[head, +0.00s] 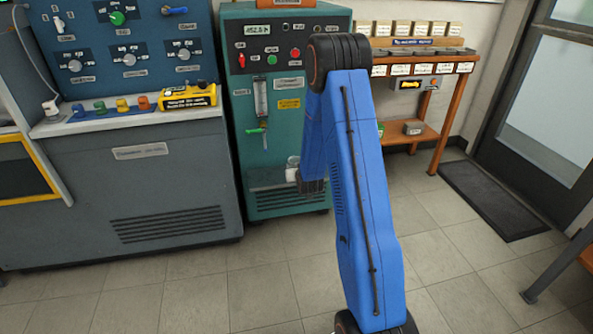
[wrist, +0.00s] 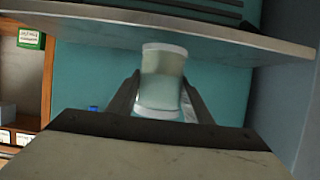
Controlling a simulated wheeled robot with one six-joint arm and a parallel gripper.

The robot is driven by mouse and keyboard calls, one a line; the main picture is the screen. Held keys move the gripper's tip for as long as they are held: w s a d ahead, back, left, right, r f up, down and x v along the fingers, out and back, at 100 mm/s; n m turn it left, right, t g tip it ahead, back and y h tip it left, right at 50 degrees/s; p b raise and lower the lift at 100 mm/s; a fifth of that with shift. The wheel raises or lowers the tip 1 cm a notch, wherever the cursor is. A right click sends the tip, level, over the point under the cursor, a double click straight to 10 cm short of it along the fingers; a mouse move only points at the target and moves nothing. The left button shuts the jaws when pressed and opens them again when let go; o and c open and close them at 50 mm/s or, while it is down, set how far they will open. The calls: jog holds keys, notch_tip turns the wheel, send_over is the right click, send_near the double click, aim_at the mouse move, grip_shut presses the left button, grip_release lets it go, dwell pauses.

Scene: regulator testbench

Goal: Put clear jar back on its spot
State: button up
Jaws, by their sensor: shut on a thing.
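The clear jar (wrist: 163,78) has pale, cloudy contents and white ends. It sits between the two dark fingers of my gripper (wrist: 161,98) in the wrist view, and the gripper is shut on it. The jar's upper end in that picture is close to a grey ledge (wrist: 110,22); I cannot tell whether they touch. In the head view a small whitish part of the jar (head: 292,168) shows left of my blue arm, in front of the teal cabinet (head: 262,170). My arm hides most of the gripper there.
A blue-grey control bench (head: 150,185) with a yellow device (head: 187,97) stands left. A wooden rack (head: 446,110) with labelled boxes stands right of the teal cabinet. A dark mat (head: 492,200) lies by the door. The tiled floor in front is clear.

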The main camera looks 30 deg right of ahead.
jog(key=shift+r+x, duration=0.15)
jog(key=shift+x, duration=0.7)
jog(key=shift+r+x, duration=0.1)
jog(key=shift+x, duration=0.8)
jog(key=shift+w, duration=0.1)
jog(key=shift+f, duration=0.35)
jog(key=o, duration=1.3)
jog(key=shift+c, duration=0.2)
jog(key=v, duration=1.7)
jog(key=shift+s, duration=0.2)
jog(key=shift+r, duration=0.1)
